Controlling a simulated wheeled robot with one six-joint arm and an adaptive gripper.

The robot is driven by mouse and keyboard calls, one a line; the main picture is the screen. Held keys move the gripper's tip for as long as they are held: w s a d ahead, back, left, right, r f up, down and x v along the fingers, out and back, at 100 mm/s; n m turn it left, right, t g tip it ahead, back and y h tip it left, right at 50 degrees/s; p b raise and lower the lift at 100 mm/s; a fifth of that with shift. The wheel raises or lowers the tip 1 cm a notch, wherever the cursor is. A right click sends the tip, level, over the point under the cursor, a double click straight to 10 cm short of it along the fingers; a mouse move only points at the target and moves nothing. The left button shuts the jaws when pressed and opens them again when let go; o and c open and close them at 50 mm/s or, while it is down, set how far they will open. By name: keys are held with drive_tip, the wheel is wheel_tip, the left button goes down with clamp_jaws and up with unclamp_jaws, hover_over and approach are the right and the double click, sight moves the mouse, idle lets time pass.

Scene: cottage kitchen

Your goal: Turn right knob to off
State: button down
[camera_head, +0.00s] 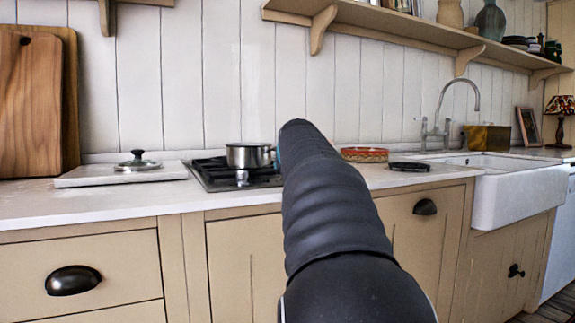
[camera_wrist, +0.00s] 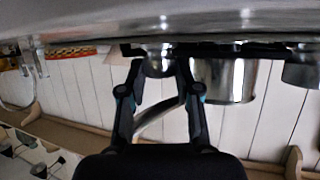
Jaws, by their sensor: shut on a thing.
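In the wrist view, which is upside down, my gripper (camera_wrist: 158,72) has its two dark fingers on either side of a rounded metal knob (camera_wrist: 158,58) on the cooktop front. The fingers are closed on this right knob. In the head view my arm hides the gripper and this knob. Another metal knob (camera_head: 242,177) shows uncovered at the front of the black cooktop (camera_head: 210,175). How far the right knob is turned cannot be told.
A steel pot (camera_head: 249,156) stands on the cooktop and also shows in the wrist view (camera_wrist: 224,82). A red patterned dish (camera_head: 364,154) lies to the right, before the white sink (camera_head: 520,190). A glass lid (camera_head: 137,162) rests on a pale board at left.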

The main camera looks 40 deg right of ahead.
drive_tip(key=shift+f, duration=0.1)
drive_tip(key=c, duration=0.8)
unclamp_jaws()
drive_tip(key=v, duration=1.2)
drive_tip(key=s+a+f+n+g+y+p, duration=0.1)
drive_tip(key=s+a+f+n+y+p, duration=0.15)
drive_tip(key=a+f, duration=0.65)
drive_tip(key=s+a+f+n+g+y+p, duration=0.1)
drive_tip(key=s+a+f+y, duration=0.4)
drive_tip(key=a, duration=0.6)
drive_tip(key=s+a+f+n+g, duration=0.1)
drive_tip(key=s+a+f, duration=0.2)
drive_tip(key=f, duration=0.3)
drive_tip(key=s+a+f+n+g+p, duration=0.1)
drive_tip(key=s+a+f, duration=0.2)
drive_tip(key=s+f, duration=0.2)
drive_tip(key=s+a+f+n+g+p, duration=0.1)
drive_tip(key=s+a+f, duration=0.3)
drive_tip(key=f, duration=0.2)
drive_tip(key=shift+s+f+g, duration=0.35)
drive_tip(key=shift+g, duration=0.05)
